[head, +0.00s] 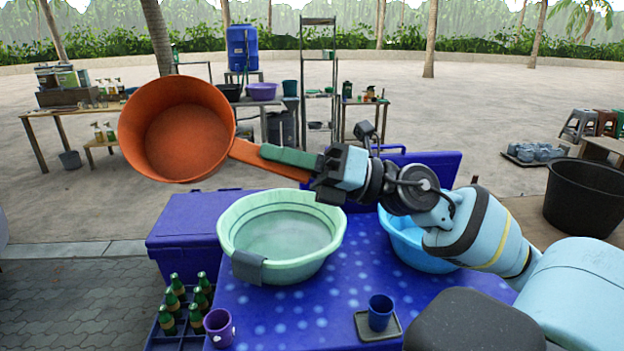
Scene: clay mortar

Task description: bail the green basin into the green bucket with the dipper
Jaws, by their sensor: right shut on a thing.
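The orange dipper (180,142) is held up in the air, above and left of the green basin in the picture. Its open mouth faces me and its inside looks empty. My right gripper (322,172) is shut on the green-gripped end of its handle. The pale green basin (330,222) stands on the blue spotted table, with cloudy pale water in it. A dark grey cloth (249,268) hangs over its front left rim. A small dark green bucket (290,88) stands on a far table; I cannot tell if it is the task's bucket. My left gripper is not in view.
A blue basin (408,245) stands right of the green basin, partly behind my right arm. A blue cup (380,312) on a small tray and a purple mug (219,328) stand near the front. Green bottles (168,320) fill a crate at left. A black tub (584,200) stands at right.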

